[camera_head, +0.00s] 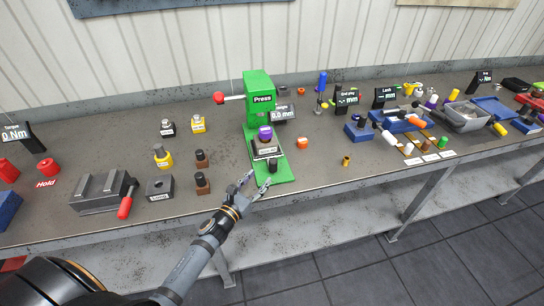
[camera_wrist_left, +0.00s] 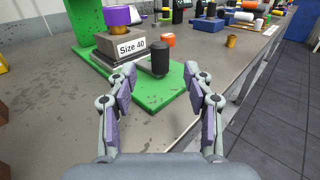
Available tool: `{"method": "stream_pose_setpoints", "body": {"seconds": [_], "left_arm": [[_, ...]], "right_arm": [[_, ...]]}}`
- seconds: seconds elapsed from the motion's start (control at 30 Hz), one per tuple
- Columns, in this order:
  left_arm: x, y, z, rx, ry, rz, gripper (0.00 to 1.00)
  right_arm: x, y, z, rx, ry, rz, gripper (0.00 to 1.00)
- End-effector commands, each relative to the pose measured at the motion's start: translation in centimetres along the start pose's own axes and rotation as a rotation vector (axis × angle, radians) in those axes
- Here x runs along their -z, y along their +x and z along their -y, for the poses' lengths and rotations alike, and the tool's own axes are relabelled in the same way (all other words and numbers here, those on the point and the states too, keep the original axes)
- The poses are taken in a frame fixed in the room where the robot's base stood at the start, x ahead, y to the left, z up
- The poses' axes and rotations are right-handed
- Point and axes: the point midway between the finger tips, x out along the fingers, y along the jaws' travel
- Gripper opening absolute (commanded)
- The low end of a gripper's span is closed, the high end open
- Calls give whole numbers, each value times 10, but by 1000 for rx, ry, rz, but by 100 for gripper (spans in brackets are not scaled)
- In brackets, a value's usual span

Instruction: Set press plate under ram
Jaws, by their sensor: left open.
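The green press (camera_head: 258,88) labelled "Press" stands at the bench's back with its green base reaching forward. A grey block labelled "Size 40" (camera_wrist_left: 131,46) sits on that base; the same block (camera_head: 266,150) shows in the head view below a purple piece (camera_head: 265,132). A dark cylinder (camera_wrist_left: 160,60) stands on the base in front of the block. My left gripper (camera_head: 257,181) is open and empty at the base's front edge, its fingers on either side of the cylinder's line in the left wrist view, short of it. The ram itself is hard to make out.
Another block (camera_head: 160,187) with a hole and a label lies to the left, beside a grey vise (camera_head: 100,192) with a red handle. Brown-and-black pieces (camera_head: 202,183) stand between. An orange piece (camera_head: 302,143) and a small brass piece (camera_head: 346,161) lie to the right.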

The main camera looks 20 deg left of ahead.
Motion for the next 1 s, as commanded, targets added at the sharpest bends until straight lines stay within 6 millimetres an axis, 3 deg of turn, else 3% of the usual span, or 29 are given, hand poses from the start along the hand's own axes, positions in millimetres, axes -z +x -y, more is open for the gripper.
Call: {"method": "stream_pose_setpoints", "body": {"seconds": [0.2,0.4,0.63,1.0], "left_arm": [[-2,11,-1,-2,1,3,52],[-5,53,0,-1,-1,4,52],[0,94,0,-1,-1,2,52],[1,105,0,0,1,1,52]], "right_arm": [[1,-7,0,0,0,0,72],[2,-24,-1,1,0,0,72],[2,-28,-2,1,1,0,72],[2,-29,-2,1,0,0,72]]}}
